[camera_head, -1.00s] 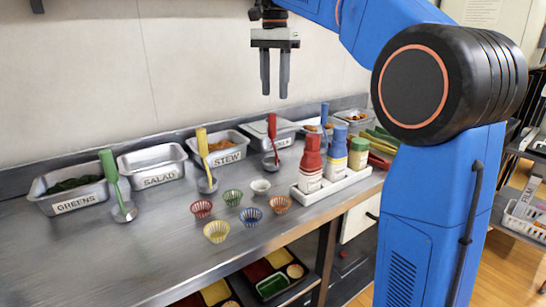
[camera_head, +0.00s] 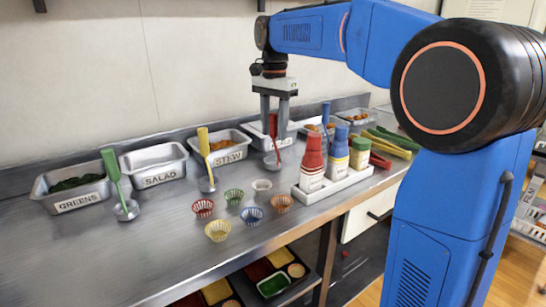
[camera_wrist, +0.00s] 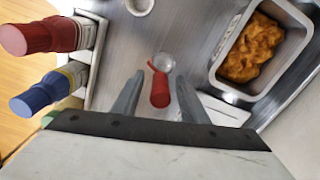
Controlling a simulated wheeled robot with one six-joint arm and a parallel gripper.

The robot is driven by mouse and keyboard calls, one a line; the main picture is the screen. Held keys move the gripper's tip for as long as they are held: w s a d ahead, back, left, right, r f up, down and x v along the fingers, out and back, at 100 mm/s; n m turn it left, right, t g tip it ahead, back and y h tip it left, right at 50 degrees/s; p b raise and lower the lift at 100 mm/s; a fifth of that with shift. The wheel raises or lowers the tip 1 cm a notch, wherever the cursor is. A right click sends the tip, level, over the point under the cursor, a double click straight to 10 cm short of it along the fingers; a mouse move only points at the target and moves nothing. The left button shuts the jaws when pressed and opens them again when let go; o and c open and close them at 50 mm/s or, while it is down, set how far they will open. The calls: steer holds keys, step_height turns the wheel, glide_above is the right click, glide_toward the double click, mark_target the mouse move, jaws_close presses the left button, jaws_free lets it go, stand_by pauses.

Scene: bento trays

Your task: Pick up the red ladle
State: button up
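The red ladle (camera_head: 273,128) stands tilted, its metal bowl (camera_head: 272,160) low on the counter in front of a labelled pan. In the wrist view its red handle (camera_wrist: 160,90) points up toward the camera, between the two fingers. My gripper (camera_head: 273,138) is open, fingers pointing down, one on each side of the handle. The wrist view also shows my gripper (camera_wrist: 160,95) with a gap between each finger and the handle. In the head view the fingers partly hide the handle and the pan behind it.
A white caddy (camera_head: 338,184) with red, blue and green-capped bottles stands close on the right. The stew pan (camera_head: 230,157) is on the left, with a yellow ladle (camera_head: 204,145) beside it.

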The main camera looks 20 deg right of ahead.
steer(key=shift+f, duration=0.35)
steer(key=shift+c, duration=0.2)
jaws_close()
steer(key=shift+r, duration=0.15)
